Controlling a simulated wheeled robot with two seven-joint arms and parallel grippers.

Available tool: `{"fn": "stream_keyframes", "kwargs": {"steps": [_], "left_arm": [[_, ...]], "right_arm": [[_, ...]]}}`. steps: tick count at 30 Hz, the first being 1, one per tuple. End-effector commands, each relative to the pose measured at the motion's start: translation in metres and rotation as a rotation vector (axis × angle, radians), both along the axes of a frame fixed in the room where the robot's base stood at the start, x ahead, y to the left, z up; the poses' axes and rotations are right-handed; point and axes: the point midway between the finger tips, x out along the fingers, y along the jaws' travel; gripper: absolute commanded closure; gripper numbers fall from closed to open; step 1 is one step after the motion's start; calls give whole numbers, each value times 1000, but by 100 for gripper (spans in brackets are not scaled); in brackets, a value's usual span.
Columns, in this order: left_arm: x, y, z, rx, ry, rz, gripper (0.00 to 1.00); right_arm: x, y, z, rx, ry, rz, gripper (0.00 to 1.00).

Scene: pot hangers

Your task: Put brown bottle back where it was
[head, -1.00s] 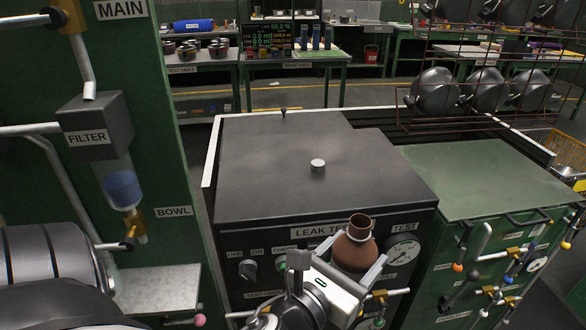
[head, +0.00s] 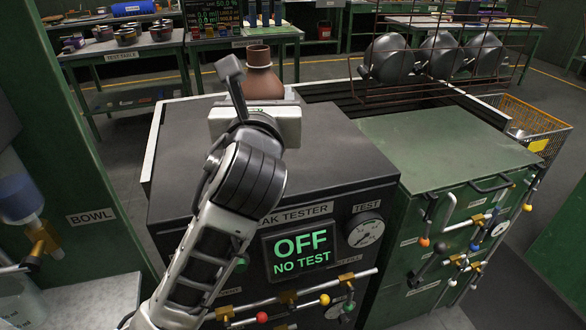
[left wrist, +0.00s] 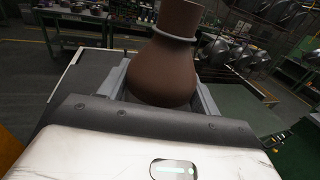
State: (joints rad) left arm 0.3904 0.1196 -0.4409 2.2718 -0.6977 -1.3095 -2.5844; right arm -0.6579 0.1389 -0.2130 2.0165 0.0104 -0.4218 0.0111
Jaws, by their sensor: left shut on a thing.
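The brown bottle (head: 263,76) is upright in my left gripper (head: 262,98), above the far part of the dark leak tester top (head: 330,145). In the left wrist view the bottle (left wrist: 165,70) sits between the two grey fingers, its narrow neck with a pale ring pointing up. The gripper is shut on its body. The lower part of the bottle is hidden behind the gripper in the head view. I cannot tell whether its base touches anything. My right gripper is not in view.
The tester's screen (head: 301,253) reads OFF, NO TEST. A green cabinet (head: 445,150) stands to the right, with a wire rack of round pots (head: 437,55) behind it. A test table (head: 125,48) with several bowls is at the back left. Valve levers line the front.

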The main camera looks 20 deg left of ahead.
Motion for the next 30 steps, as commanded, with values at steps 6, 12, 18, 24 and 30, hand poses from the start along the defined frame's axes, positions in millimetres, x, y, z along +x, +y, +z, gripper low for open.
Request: {"fn": "stream_keyframes", "kwargs": {"steps": [6,12,18,24,30], "left_arm": [[18,-3,2,0,3,10,66],[67,-5,-20,0,4,9,66],[108,-7,-53,-1,5,8,66],[131,-8,-79,-1,0,9,66],[139,-8,-89,-2,0,8,66]], "right_arm": [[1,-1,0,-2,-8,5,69],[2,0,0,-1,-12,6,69],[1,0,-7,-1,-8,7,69],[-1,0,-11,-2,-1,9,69],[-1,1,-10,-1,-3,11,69]]}}
